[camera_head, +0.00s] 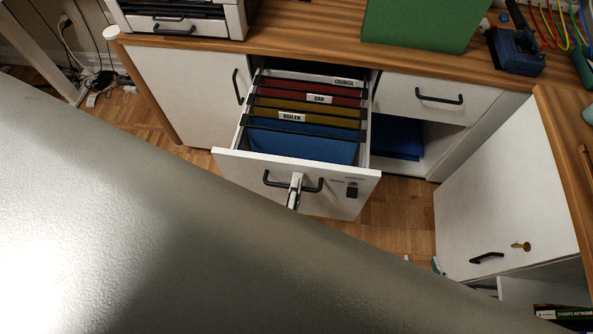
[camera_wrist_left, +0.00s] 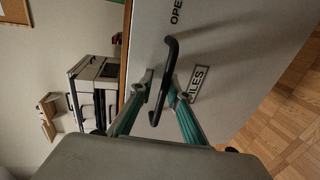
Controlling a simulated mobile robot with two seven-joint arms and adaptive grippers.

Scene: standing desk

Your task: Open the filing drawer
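The filing drawer (camera_head: 232,170) is pulled well out from under the desk. Its white front and black handle (camera_head: 317,187) face me. Colored hanging folders (camera_head: 300,146) with labels such as "BOILER" and "CAR" show inside. My left gripper (camera_head: 295,180) is at the middle of the handle. In the left wrist view its fingers (camera_wrist_left: 160,82) converge on both sides of the black handle (camera_wrist_left: 156,112) and look shut on it. A "FILES" label (camera_wrist_left: 196,83) is beside the handle. My right gripper is not in view.
My grey arm link fills the lower left of the head view. A printer (camera_head: 185,20) and a green box (camera_head: 425,22) stand on the desk. A closed drawer (camera_head: 425,97) is to the right, and a white cabinet door (camera_head: 505,195) is at far right. Wooden floor lies around the drawer.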

